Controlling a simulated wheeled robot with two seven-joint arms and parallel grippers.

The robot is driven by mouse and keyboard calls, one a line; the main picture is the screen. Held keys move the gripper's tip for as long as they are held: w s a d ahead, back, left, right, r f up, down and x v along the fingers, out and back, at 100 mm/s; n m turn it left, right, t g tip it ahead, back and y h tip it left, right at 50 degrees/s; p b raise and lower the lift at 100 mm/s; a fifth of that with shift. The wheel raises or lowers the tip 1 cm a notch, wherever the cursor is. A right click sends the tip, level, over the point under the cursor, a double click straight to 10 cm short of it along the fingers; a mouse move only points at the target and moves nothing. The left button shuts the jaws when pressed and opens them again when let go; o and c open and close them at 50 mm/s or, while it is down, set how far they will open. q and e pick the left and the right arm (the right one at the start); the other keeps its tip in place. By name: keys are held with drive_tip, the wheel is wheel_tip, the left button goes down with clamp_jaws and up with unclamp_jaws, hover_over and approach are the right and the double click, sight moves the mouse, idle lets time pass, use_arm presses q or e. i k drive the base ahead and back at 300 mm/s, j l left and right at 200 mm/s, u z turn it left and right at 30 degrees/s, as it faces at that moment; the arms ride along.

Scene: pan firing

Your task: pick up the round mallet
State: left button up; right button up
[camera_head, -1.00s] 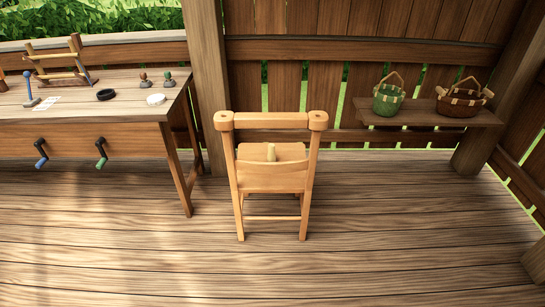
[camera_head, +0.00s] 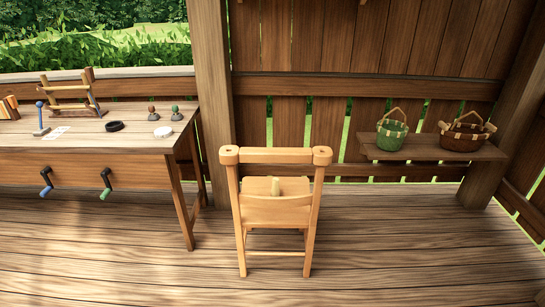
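No thing here is clearly the round mallet. A pale upright cylinder (camera_head: 276,187) shows over the seat of the wooden chair (camera_head: 276,157), partly hidden by the chair's back; it is too small to identify. A blue-topped stick on a flat base (camera_head: 40,117) stands on the table at the left. Two dark tools or handles, one with a blue end (camera_head: 46,183) and one with a green end (camera_head: 106,184), show at the table's front. Neither of my grippers is in view.
The wooden table (camera_head: 95,143) at the left also holds a black ring (camera_head: 114,126), a white disc (camera_head: 163,132), two small knobbed pieces and a wooden frame (camera_head: 70,93). A shelf (camera_head: 430,153) at the right bears a green basket (camera_head: 391,133) and a brown basket (camera_head: 465,136). The front floor is clear.

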sight(275, 190)
drive_tip(key=i+j+z, duration=0.1)
drive_tip(key=z, duration=0.25)
drive_tip(key=i+j+z, duration=0.1)
drive_tip(key=z, duration=0.2)
drive_tip(key=i+j+z, duration=0.1)
drive_tip(key=j, duration=0.25)
drive_tip(key=i+j, duration=0.25)
drive_tip(key=i+j+z, duration=0.15)
drive_tip(key=j, duration=0.25)
drive_tip(key=i+j, duration=0.1)
drive_tip(key=j, duration=0.25)
drive_tip(key=i+j+z, duration=0.15)
drive_tip(key=j, duration=0.2)
drive_tip(key=i+j, duration=0.15)
drive_tip(key=j, duration=0.25)
drive_tip(key=i+j+z, duration=0.15)
drive_tip(key=j, duration=0.2)
